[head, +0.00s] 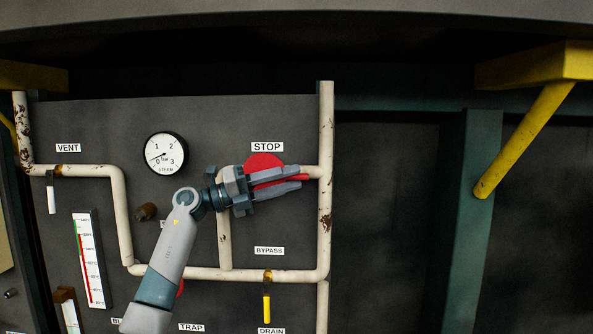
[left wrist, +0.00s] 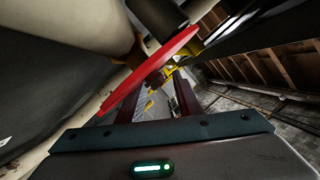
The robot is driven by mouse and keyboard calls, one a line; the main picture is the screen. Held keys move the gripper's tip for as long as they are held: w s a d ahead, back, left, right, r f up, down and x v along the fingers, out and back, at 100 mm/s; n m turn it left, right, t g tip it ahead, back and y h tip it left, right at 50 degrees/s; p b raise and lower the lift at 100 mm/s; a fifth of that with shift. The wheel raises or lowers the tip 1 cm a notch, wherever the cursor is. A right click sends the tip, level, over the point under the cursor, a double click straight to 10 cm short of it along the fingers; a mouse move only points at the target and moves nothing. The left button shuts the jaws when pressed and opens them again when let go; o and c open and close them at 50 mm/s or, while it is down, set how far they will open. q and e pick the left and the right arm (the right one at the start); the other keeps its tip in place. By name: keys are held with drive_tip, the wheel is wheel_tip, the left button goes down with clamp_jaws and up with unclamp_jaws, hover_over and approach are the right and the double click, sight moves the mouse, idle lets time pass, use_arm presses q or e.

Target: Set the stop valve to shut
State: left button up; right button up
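The stop valve has a red round part (head: 262,161) under the STOP label (head: 267,147), on the white pipe at the upper right of the panel. My left gripper (head: 299,178) is in front of it, fingers pointing right, and covers its lower part. Red shows between the two fingers in the head view. In the left wrist view the red part (left wrist: 152,68) is seen nearly edge-on, slanting across near the left finger. The fingers stand apart; I cannot tell whether they touch the red part. The valve's exact setting is hidden. My right gripper is not in view.
White pipes (head: 325,140) run close around the gripper. A steam gauge (head: 166,153) is at left. A yellow drain handle (head: 267,307) hangs below. A yellow bracket (head: 525,135) juts out at right. The dark space right of the panel looks clear.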

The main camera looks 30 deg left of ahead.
use_arm(q)
drive_tip(key=shift+p+x, duration=0.3)
drive_tip(key=shift+x, duration=0.85)
clamp_jaws()
